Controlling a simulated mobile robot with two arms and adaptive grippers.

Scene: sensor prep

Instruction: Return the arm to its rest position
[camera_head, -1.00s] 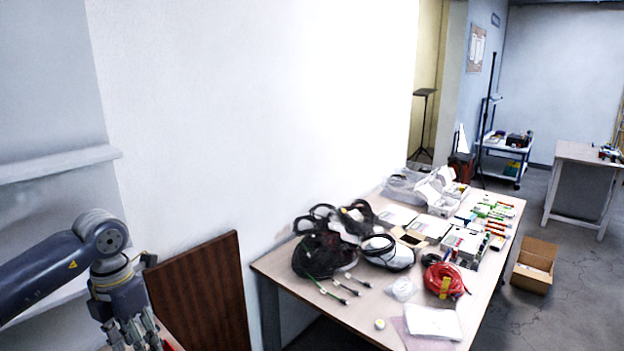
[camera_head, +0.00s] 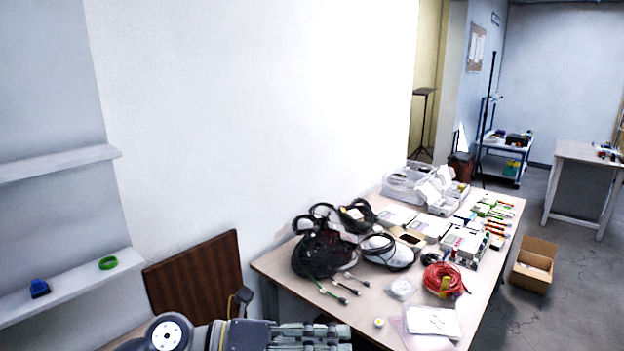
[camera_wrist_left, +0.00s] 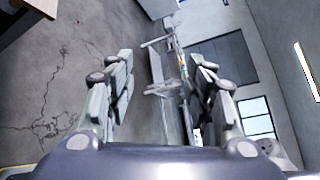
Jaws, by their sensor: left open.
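My left arm (camera_head: 240,336) lies low along the bottom edge of the head view. Its gripper (camera_head: 335,336) points right, in front of the near left corner of the table. In the left wrist view the gripper (camera_wrist_left: 160,88) is open, with its two fingers apart and nothing between them. Floor, wall and distant furniture show beyond the fingers. My right gripper is in neither view.
A table (camera_head: 290,268) holds black cables (camera_head: 318,252), a red cable coil (camera_head: 443,279) and several boxes. A brown board (camera_head: 195,278) leans by the wall. A shelf (camera_head: 70,284) carries a green ring (camera_head: 108,263) and a blue item (camera_head: 39,288). A cardboard box (camera_head: 533,277) stands on the floor.

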